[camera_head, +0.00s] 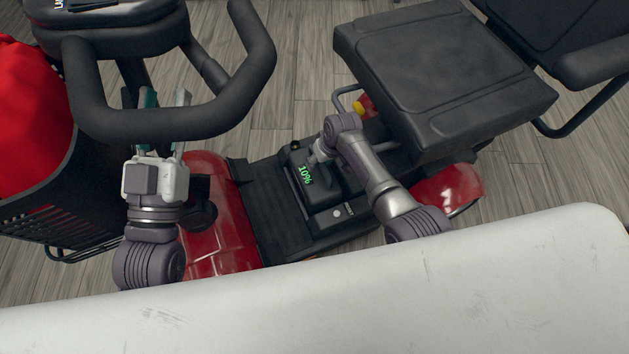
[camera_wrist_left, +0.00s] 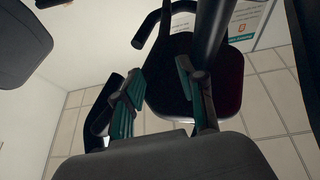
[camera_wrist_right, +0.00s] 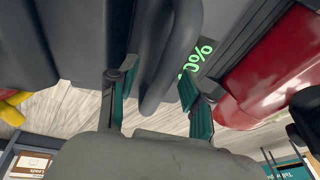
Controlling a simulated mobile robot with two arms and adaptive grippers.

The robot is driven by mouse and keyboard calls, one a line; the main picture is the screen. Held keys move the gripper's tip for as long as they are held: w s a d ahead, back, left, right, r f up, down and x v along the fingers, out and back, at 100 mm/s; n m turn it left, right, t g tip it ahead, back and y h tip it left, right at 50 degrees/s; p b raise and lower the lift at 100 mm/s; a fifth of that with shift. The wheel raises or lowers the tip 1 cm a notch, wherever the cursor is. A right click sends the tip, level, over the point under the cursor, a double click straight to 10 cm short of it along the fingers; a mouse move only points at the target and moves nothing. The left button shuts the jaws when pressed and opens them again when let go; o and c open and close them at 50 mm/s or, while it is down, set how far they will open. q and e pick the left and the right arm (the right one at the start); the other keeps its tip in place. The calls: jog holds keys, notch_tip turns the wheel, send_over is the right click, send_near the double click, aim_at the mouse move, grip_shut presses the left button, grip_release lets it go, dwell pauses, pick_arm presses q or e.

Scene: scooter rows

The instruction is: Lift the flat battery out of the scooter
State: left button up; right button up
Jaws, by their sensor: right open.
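The flat battery (camera_head: 318,190) is a dark block showing a green "10%". It sits in the scooter's floor (camera_head: 265,190), below the seat's edge. In the right wrist view, its display (camera_wrist_right: 195,62) is partly covered by my finger. My right gripper (camera_wrist_right: 157,100) is open, with a dark curved handle (camera_wrist_right: 172,60) ahead of and between its fingers. I cannot tell whether they touch. In the head view my right arm hides part of the battery. My left gripper (camera_head: 164,115) is open and empty by the handlebar (camera_head: 185,120), which partly covers its fingers. Its fingers (camera_wrist_left: 160,100) stand apart.
The black seat (camera_head: 440,75) overhangs close to my right arm. A basket (camera_head: 60,195) with a red item (camera_head: 35,105) stands at the left. Red bodywork (camera_head: 215,225) lies beside the floor. A white surface (camera_head: 330,300) fills the near edge. Another seat (camera_head: 570,40) is at the upper right.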

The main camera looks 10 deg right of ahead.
jog(key=shift+f, duration=0.25)
dwell(0.6)
grip_shut()
dwell(0.4)
jog(key=shift+w+r, duration=0.2)
